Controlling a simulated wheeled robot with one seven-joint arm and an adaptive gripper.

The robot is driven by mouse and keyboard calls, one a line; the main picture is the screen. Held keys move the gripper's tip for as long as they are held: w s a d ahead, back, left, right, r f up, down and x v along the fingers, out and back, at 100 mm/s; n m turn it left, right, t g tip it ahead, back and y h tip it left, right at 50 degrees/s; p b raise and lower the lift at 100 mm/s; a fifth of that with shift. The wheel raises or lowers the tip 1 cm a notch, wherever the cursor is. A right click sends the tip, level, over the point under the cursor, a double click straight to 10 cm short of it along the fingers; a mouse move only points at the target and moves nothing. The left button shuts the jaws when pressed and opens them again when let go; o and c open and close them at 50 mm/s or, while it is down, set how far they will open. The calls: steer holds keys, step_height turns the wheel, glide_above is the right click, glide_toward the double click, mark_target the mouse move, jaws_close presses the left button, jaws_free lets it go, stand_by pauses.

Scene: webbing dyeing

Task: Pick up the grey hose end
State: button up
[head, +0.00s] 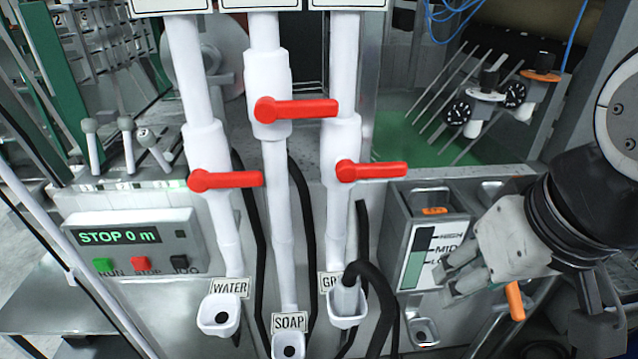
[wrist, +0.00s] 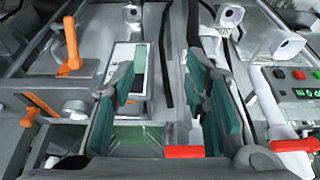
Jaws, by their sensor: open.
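The grey hose end (head: 346,299) sits in a white cup (head: 345,319) under a label partly hidden to "GR". A black hose (head: 374,283) arches up from it and down to the right. My gripper (head: 449,278) is open and empty, to the right of the hose end and apart from it, in front of the level gauge panel. In the wrist view both fingers of my gripper (wrist: 168,48) are spread with nothing between them in contact. I cannot make out the grey hose end in the wrist view.
White pipes with red valve handles (head: 372,171) stand above the cups. The WATER cup (head: 219,315) and SOAP cup (head: 288,346) are to the left. A control box (head: 135,243) reads "STOP 0 m".

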steer(key=o, duration=0.3)
steer(key=shift+o, duration=0.3)
steer(key=shift+w+r, duration=0.1)
steer(key=shift+w, duration=0.05)
steer(key=n+g+p, duration=0.4)
steer(key=n+p, duration=0.3)
steer(key=n, duration=0.5)
glide_above(348, 282)
steer(key=d, duration=0.1)
step_height(348, 282, down, 5)
step_height(348, 282, down, 8)
steer(key=shift+r, duration=0.15)
steer(key=f, duration=0.2)
steer(key=a+f, duration=0.1)
steer(key=f, duration=0.1)
steer(key=shift+f, duration=0.6)
